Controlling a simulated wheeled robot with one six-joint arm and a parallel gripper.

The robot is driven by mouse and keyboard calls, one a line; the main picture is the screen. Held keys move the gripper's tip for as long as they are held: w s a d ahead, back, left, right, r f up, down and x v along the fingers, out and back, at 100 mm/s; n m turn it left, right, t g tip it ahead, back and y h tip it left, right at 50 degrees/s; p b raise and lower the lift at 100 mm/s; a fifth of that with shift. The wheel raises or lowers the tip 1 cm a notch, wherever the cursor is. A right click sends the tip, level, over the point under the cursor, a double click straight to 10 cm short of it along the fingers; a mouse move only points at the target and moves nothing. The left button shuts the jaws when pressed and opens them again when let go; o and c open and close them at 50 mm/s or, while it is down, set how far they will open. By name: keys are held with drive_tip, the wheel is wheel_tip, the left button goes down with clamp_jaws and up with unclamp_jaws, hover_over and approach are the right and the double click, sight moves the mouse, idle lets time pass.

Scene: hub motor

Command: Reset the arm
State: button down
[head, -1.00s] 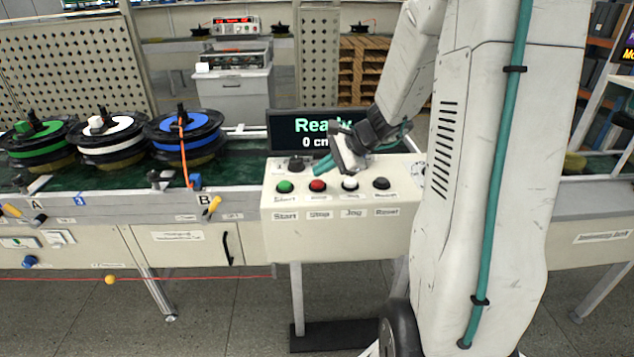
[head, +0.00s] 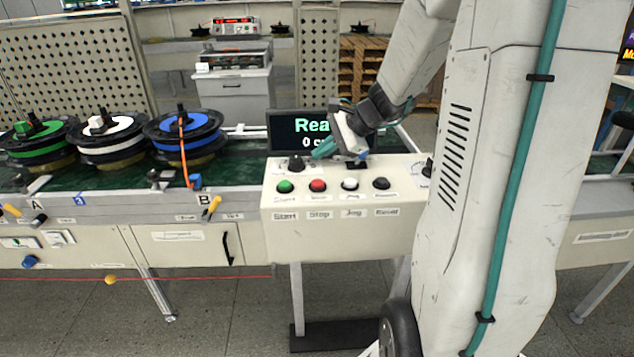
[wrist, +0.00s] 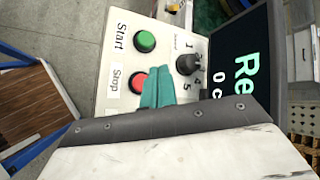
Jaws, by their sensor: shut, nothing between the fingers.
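My gripper (head: 324,148) is above the back of the white control box (head: 340,238), in front of the display (head: 287,126). Its teal fingers are shut and empty. In the wrist view the fingers (wrist: 157,90) lie over the panel, between the red Stop button (wrist: 138,82) and the black numbered knob (wrist: 187,64). The green Start button (wrist: 145,41) is beyond them. In the head view the white Jog button (head: 349,184) and the dark button (head: 381,183) above the Reset label sit right of Stop. The display's text is partly hidden by my gripper.
Spools with green (head: 38,141), white (head: 108,139) and blue (head: 185,134) bands stand on the conveyor at left. A bench with instruments (head: 235,80) and a perforated panel (head: 80,57) stand behind. A red line runs low across the front left.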

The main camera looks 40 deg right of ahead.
idle(0.3)
drive_tip(key=s+a+n, duration=0.1)
drive_tip(key=s+a+f+n+g, duration=0.1)
drive_tip(key=s, duration=0.1)
drive_tip(key=s+n+g, duration=0.1)
drive_tip(key=shift+s+a+f, duration=0.2)
drive_tip(key=shift+s+a, duration=0.15)
drive_tip(key=shift+a, duration=0.05)
drive_tip(key=s+a+r+n+g+h, duration=0.2)
drive_tip(key=s+a+r+n, duration=0.1)
drive_tip(key=s+a+n, duration=0.4)
drive_tip(key=s+a+r+n+g+h, duration=0.1)
drive_tip(key=s+a+r+n+h, duration=0.2)
drive_tip(key=s+a+n, duration=0.5)
drive_tip(key=shift+s+r+n+g+h, duration=0.35)
drive_tip(key=shift+s+r+n, duration=0.3)
drive_tip(key=shift+s, duration=2.65)
